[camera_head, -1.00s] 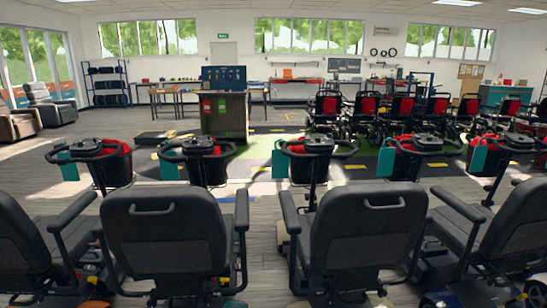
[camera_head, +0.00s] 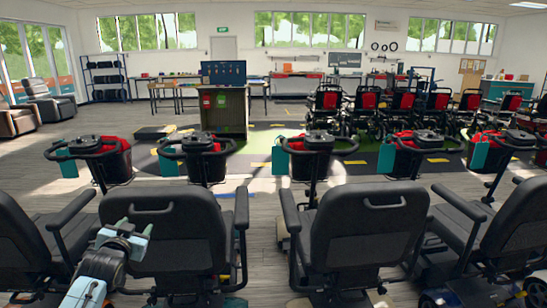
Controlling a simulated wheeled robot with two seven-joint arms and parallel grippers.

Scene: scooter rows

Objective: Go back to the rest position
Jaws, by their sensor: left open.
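My left gripper (camera_head: 133,232) shows at the lower left, behind the back of a black scooter seat (camera_head: 168,235). Its jaws are open, and I see nothing between them. My left arm comes up from the bottom edge, blue and black. My right gripper is not in view.
A row of scooters with black seats stands close in front, including a second seat (camera_head: 370,230). Their handlebars carry red-lined baskets (camera_head: 105,152). Beyond are a workbench stand (camera_head: 223,110), a row of wheelchairs (camera_head: 366,108) and armchairs (camera_head: 50,100). Open floor lies at the middle left.

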